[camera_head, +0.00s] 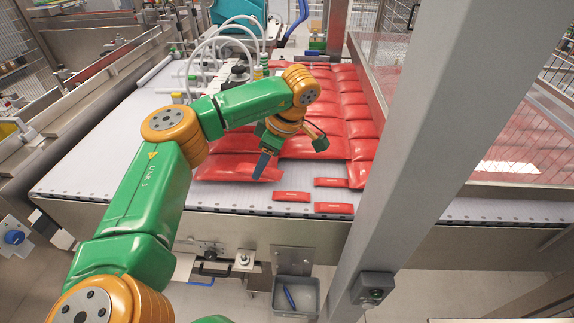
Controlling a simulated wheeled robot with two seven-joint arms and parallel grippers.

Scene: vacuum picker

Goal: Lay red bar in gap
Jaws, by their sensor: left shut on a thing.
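My left gripper (261,168) reaches down over the near part of the white conveyor (120,165). Its blue-grey finger is at the right end of a large, pillow-shaped red bar (226,171), and it is shut on that end as far as I can see. The finger hides part of the contact. This bar lies slightly askew at the near left of the packed rows of red bars (335,110). A bare white gap (298,174) shows to the right of the gripper, between it and the right-hand row. My right gripper is not in view.
Small flat red packs lie near the front edge: one (291,196) below the gap, one (331,182) and one (334,208) to its right. A grey post (430,130) stands at right. A vacuum picker with white hoses (215,50) is behind. A grey bin (296,296) hangs below.

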